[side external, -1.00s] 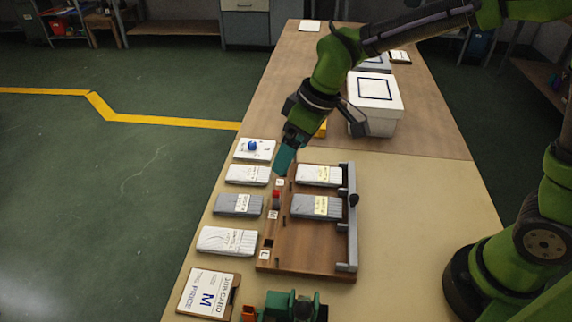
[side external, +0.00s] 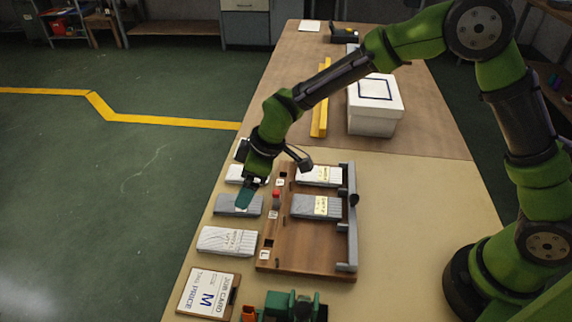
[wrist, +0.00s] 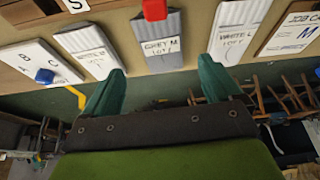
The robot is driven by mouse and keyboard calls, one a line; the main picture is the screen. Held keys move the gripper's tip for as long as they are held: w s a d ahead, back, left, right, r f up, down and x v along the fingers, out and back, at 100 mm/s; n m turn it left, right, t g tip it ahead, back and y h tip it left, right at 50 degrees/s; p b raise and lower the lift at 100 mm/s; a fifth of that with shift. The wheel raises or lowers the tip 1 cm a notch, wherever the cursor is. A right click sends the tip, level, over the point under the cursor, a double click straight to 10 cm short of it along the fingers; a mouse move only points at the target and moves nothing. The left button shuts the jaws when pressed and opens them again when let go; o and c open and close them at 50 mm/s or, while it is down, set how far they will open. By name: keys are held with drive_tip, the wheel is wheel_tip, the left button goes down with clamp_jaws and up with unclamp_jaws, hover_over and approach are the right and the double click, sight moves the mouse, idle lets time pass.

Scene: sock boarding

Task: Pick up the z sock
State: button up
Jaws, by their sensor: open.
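No sock marked z can be made out. A grey sock labelled "GREY M" (wrist: 160,45) lies in the middle of the wrist view; it also shows in the side view (side external: 226,207). My gripper (wrist: 162,66) is open and empty, with its teal fingers apart on either side of the grey sock's near end, above it. In the side view my gripper (side external: 243,198) partly covers that sock. A white M sock (wrist: 90,50) lies to its left and a white L sock (wrist: 236,35) to its right in the wrist view.
A wooden board (side external: 300,258) holds a white sock (side external: 313,175) and a grey sock (side external: 310,207), with a red piece (side external: 276,198) at its left edge. A job card reading M (side external: 207,293) lies nearer. A white box (side external: 373,122) stands farther back.

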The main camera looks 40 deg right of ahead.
drive_tip(key=shift+s+x, duration=0.1)
drive_tip(key=shift+x, duration=1.25)
drive_tip(key=shift+s+x, duration=0.15)
drive_tip(key=shift+x, duration=1.2)
drive_tip(key=c, duration=1.1)
